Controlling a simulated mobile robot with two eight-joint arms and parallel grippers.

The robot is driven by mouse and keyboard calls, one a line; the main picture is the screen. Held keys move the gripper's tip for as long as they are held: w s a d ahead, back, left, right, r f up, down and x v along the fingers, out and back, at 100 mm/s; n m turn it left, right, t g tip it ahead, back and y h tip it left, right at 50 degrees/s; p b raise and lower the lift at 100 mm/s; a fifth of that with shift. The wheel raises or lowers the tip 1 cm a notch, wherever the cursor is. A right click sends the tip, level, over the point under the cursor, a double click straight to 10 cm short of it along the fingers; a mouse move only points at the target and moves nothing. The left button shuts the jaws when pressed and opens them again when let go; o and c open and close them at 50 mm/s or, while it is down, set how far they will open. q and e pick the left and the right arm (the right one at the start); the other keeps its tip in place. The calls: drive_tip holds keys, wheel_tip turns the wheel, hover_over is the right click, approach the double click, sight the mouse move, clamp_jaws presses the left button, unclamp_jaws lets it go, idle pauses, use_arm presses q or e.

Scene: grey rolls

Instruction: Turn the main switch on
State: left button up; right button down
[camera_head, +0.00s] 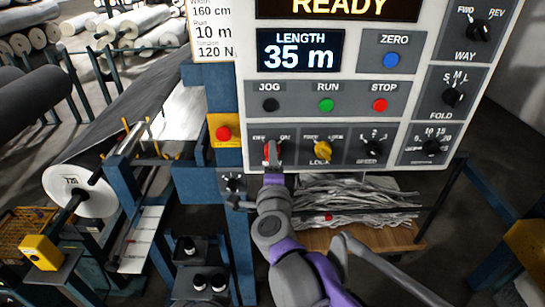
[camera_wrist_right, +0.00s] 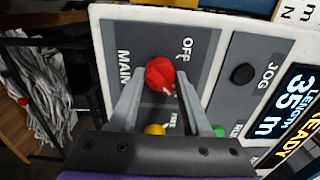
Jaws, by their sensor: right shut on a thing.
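The main switch is a red knob (camera_head: 271,147) at the lower left of the white control panel, with OFF and ON printed above it. My right gripper (camera_head: 272,157) reaches it from below and covers part of it in the head view. In the right wrist view the red knob (camera_wrist_right: 160,74) sits between the two fingers of the right gripper (camera_wrist_right: 160,88), which is shut on it. The OFF and MAIN labels show beside the knob; ON is hidden there. A small white mark shows on the knob, but its direction is unclear. My left gripper is not in view.
The yellow LOCK knob (camera_head: 322,149) is just right of the main switch. JOG (camera_head: 270,104), RUN (camera_head: 326,105) and STOP (camera_head: 380,105) buttons are above. A red button on a yellow plate (camera_head: 223,133) is at left. Grey strips (camera_head: 345,205) lie below the panel.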

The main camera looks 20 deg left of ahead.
drive_tip(key=shift+c, duration=1.8)
unclamp_jaws()
drive_tip(key=v, duration=1)
drive_tip(key=shift+s+b, duration=0.4)
drive_tip(key=shift+b, duration=0.05)
drive_tip(key=shift+d, duration=0.15)
